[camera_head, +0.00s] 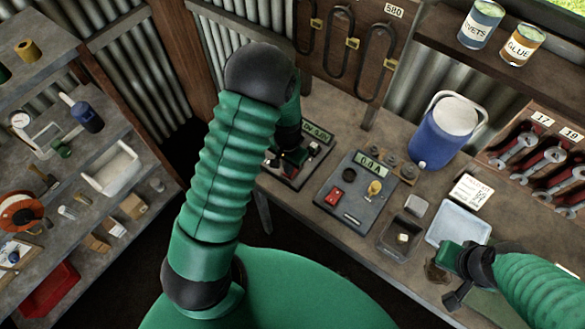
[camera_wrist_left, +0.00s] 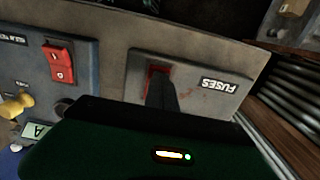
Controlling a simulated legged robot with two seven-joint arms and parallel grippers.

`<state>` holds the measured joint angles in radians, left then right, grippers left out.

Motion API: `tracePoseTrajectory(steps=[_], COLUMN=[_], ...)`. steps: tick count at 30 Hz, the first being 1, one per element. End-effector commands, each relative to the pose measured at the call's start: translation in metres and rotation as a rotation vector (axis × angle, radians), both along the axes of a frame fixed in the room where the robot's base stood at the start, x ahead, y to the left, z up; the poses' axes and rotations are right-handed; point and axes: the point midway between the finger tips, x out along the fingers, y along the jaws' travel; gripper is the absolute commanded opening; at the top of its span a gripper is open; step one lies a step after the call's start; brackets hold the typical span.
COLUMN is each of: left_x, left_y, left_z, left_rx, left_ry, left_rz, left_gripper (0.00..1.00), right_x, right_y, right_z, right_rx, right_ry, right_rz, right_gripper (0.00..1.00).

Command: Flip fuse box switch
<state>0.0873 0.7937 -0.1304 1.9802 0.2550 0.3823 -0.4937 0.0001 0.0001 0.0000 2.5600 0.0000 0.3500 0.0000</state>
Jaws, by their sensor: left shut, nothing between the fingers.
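The fuse box (camera_wrist_left: 205,98) is a grey panel with a label reading FUSES. Its red switch (camera_wrist_left: 152,76) shows only in part behind my left gripper (camera_wrist_left: 163,88), whose dark fingers are shut and empty. The fingers overlap the switch in the left wrist view; I cannot tell whether they touch it. In the head view my left gripper (camera_head: 295,157) is over the fuse box (camera_head: 318,161), hiding much of it and its switch. My right gripper (camera_head: 452,277) is at the lower right over the bench, far from the fuse box; its opening is unclear.
A meter panel (camera_head: 365,177) with a red rocker switch (camera_head: 335,196) and a yellow knob (camera_head: 375,188) is right of the fuse box. A blue jug (camera_head: 440,140), a dark tray (camera_head: 388,246) and a pale tray (camera_head: 455,228) stand on the bench. Shelves (camera_head: 120,190) fill the left.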

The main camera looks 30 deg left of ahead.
Motion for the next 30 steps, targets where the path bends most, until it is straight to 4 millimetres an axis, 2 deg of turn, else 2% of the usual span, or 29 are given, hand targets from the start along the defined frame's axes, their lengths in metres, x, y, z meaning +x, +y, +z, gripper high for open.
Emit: tracePoseTrajectory(steps=[6,25,30], left_x=[0.0,0.0,0.0], left_y=[-0.002,-0.001,-0.001], left_z=[0.003,0.064,0.071], left_rx=[0.002,0.001,0.001], left_ry=[0.0,0.0,0.0], left_rz=[-0.001,0.0,-0.001], left_gripper=[0.0,0.0,0.0], right_x=[0.0,0.0,0.0], right_y=[0.0,0.0,0.0], right_z=[0.002,0.052,0.057], right_rx=[0.0,0.0,0.0], right_ry=[0.0,0.0,0.0], right_rz=[0.0,0.0,0.0], right_gripper=[0.0,0.0,0.0])
